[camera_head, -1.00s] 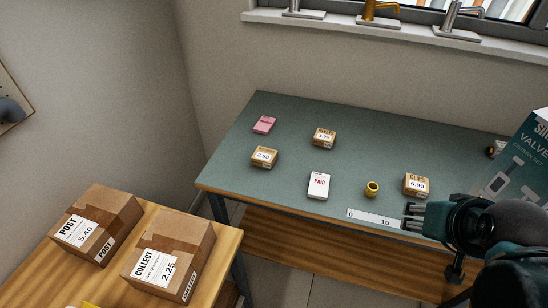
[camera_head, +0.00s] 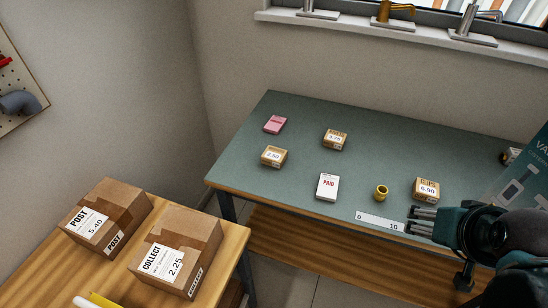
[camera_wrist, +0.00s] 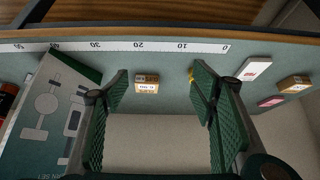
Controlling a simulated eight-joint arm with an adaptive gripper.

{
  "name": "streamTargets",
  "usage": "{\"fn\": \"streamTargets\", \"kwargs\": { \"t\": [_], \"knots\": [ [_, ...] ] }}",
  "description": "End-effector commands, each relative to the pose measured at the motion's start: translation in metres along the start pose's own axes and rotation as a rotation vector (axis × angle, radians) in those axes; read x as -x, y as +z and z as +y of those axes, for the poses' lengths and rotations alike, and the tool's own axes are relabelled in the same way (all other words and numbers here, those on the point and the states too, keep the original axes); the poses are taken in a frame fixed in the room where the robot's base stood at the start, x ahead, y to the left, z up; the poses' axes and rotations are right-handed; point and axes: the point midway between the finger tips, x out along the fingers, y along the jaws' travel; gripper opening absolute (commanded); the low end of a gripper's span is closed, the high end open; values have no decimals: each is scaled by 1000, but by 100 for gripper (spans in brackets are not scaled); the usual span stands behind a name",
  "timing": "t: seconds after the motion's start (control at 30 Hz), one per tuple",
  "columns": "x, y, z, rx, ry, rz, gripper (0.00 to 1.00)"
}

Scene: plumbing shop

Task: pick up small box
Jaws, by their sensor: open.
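Several small cardboard boxes sit on the grey-green bench: one marked 6.90 (camera_head: 425,190), one marked 2.50 (camera_head: 273,157) and one marked 3.75 (camera_head: 335,139). Which one the task means I cannot tell. My gripper (camera_head: 422,222) is at the bench's front edge, just nearer than the 6.90 box and apart from it. In the wrist view my gripper (camera_wrist: 160,75) is open and empty, and the 6.90 box (camera_wrist: 147,84) shows between its fingers, farther off. Another cardboard box (camera_wrist: 295,84) is at the far right there.
A brass fitting (camera_head: 381,192), a white PAID box (camera_head: 327,186), a pink packet (camera_head: 275,124) and a ruler strip (camera_head: 380,223) lie on the bench (camera_head: 300,200). A large valve carton (camera_head: 525,185) stands at right. Two parcels, POST (camera_head: 105,215) and COLLECT (camera_head: 178,250), sit on the wooden table.

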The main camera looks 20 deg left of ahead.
Motion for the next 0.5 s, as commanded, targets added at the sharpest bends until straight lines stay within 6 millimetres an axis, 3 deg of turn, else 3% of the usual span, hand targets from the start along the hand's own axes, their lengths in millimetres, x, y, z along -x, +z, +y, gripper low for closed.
{"fn": "streamTargets", "kwargs": {
  "t": [0.5],
  "knots": [
    [2,-12,-7,33,-10,-14,56]
  ]
}}
